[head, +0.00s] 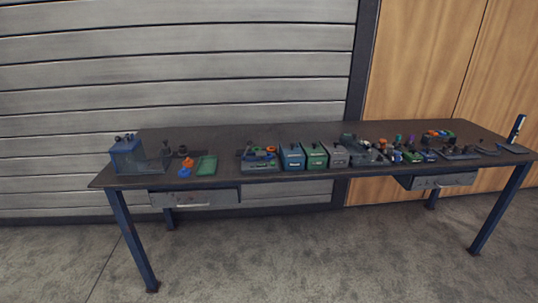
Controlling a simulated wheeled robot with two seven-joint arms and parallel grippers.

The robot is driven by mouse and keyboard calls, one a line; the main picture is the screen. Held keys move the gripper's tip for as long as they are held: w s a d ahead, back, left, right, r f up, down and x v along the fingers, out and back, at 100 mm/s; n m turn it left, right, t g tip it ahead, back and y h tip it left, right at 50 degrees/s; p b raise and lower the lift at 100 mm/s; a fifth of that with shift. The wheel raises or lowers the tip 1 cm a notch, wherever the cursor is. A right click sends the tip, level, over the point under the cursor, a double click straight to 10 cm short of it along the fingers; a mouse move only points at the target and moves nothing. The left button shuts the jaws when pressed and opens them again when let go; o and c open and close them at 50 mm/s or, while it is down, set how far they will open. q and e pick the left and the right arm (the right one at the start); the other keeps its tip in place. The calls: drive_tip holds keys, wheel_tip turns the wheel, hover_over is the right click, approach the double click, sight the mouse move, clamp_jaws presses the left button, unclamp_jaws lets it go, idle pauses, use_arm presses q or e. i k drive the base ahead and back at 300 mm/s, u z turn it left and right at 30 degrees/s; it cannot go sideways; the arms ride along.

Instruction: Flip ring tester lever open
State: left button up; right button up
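The workbench (225,140) stands some distance ahead, and everything on it looks small. I cannot tell for sure which device is the ring tester, and no lever is clear enough to read as open or shut. A blue block-shaped device (126,157) with dark knobs on top stands at the left end, beside a grey part. A dark grey fixture (355,143) stands right of the middle. A tilted dark-blue piece with a light face (516,129) rises at the far right end. Neither of my grippers is in view.
A green tray (206,165) and an orange-and-blue item (186,167) lie at left. Blue (292,157), green (315,156) and grey (335,155) bins stand mid-table. Several small coloured parts crowd the right. Drawers (195,198) hang under the bench. The floor (300,250) in front is clear.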

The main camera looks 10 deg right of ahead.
sight(250, 143)
drive_tip(key=k, duration=0.55)
drive_tip(key=u, duration=0.8)
drive_tip(key=i, duration=1.75)
drive_tip(key=z, duration=0.15)
